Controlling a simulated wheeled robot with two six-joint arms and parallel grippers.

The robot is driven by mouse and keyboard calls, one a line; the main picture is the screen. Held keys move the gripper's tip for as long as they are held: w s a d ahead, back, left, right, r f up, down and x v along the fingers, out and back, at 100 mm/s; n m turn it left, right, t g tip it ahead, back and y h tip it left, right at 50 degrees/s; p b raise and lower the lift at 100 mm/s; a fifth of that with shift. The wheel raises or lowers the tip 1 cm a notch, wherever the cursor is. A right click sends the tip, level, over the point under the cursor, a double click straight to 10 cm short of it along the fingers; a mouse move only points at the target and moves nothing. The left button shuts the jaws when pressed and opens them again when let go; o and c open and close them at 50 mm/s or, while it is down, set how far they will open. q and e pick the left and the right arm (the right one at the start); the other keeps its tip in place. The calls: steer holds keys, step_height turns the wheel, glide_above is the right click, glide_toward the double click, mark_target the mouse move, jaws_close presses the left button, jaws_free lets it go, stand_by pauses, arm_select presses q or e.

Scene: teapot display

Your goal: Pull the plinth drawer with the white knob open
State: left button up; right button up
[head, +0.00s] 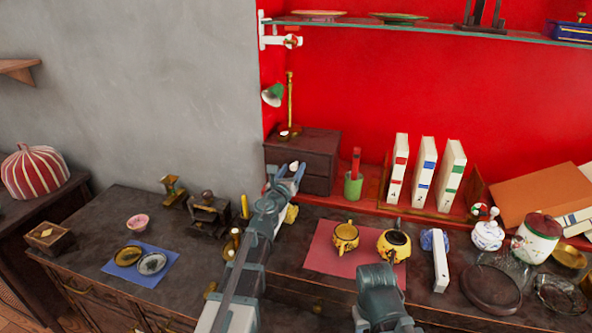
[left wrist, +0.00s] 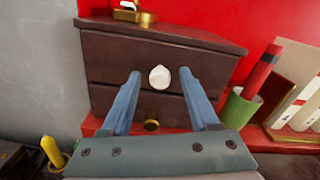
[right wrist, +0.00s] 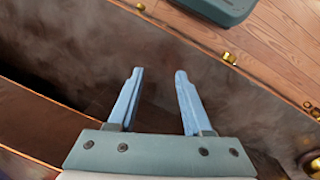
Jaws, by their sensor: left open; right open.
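The dark wooden plinth (head: 312,142) stands against the red wall and has two drawers, one above the other. The white knob (left wrist: 159,77) is on the upper drawer (left wrist: 115,74); it also shows in the head view (head: 293,166). A brass knob (left wrist: 152,125) is on the lower drawer. The upper drawer looks closed. My left gripper (left wrist: 158,75) is open in front of the plinth, its fingers on either side of the white knob in the picture; I cannot tell whether they touch it. My right gripper (right wrist: 155,72) is open and empty.
A brass lamp (head: 290,105) stands on the plinth. A green cup (head: 353,187) with a red item is just right of it, then upright books (head: 397,170). Yellow teapots (head: 394,245) sit on a red mat (head: 322,258). A small yellow item (head: 291,213) lies by my left arm.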

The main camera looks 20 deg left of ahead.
arm_select(q)
jaws_close()
stand_by(1.4)
